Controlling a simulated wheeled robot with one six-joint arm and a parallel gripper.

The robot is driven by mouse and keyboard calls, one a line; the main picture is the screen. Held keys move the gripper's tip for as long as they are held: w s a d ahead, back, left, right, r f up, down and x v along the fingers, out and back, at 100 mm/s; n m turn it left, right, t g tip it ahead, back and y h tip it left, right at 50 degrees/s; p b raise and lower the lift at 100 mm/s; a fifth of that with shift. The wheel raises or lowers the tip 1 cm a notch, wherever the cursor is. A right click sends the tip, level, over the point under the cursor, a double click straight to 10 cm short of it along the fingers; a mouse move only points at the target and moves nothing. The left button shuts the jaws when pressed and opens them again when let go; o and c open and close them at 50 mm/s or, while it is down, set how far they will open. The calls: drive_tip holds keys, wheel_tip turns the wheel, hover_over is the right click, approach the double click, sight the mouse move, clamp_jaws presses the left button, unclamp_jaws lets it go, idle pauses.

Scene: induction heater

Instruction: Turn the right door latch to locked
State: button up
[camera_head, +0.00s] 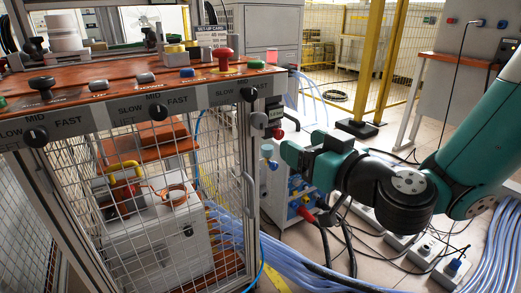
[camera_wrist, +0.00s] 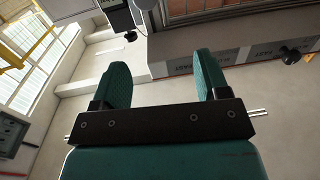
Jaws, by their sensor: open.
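The mesh door (camera_head: 178,225) of the heater frame fills the left of the head view, with a grey bar handle (camera_head: 248,195) on its right post. A small dark unit with a light green label and a red knob (camera_head: 276,118) sits on the right side of that post. It may be the right door latch; its setting is too small to read. My gripper (camera_head: 298,148) is right of and below this unit, apart from it. In the wrist view my gripper (camera_wrist: 163,82) is open, its two teal fingers wide apart with nothing between them.
An orange-brown control shelf (camera_head: 120,75) carries several knobs and a red mushroom button (camera_head: 223,58). A black knob (camera_wrist: 290,55) on its front shows in the wrist view. Blue hoses (camera_head: 340,275) and cables run across the floor. A yellow post (camera_head: 385,65) stands behind.

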drive_tip(key=f, duration=0.2)
drive_tip(key=h+p, duration=0.1)
drive_tip(key=p, duration=1.9)
approach(261, 120)
drive_tip(key=shift+m+t, duration=0.3)
drive_tip(key=shift+t, duration=0.1)
drive_tip(key=x, duration=0.9)
drive_tip(key=shift+s+a+f, duration=0.1)
drive_tip(key=shift+s+a, duration=0.05)
drive_tip(key=shift+w+a+f+p, duration=0.1)
drive_tip(key=shift+w+a+p, duration=0.15)
drive_tip(key=shift+w, duration=0.15)
drive_tip(key=shift+w+a+f+p, duration=0.15)
drive_tip(key=shift+w+p, duration=0.1)
drive_tip(key=shift+w, duration=0.15)
drive_tip(key=c, duration=0.9)
